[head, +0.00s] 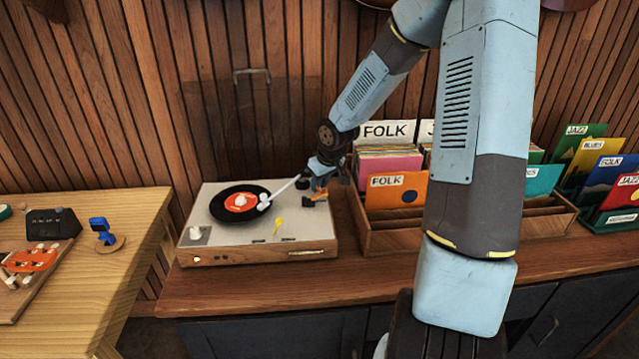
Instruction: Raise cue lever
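The record player (205,238) stands on the wooden counter with a black record (228,213) with a red label on it. Its white tonearm (285,188) reaches from the back right, with the headshell over the record; I cannot tell if the needle touches. A small orange lever (316,198) is near the player's right edge, and a small yellow lever (278,224) is at the front right of the deck. I cannot tell which is the cue lever. My gripper (322,184) is at the tonearm's base, just above the orange lever. Its fingers are small and partly hidden, and contact is unclear.
A wooden record crate (395,242) with divider cards stands close right of the player. A green rack of colourful records (602,222) is farther right. A wooden table (125,265) at left holds a blue device (102,230). The counter front is clear.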

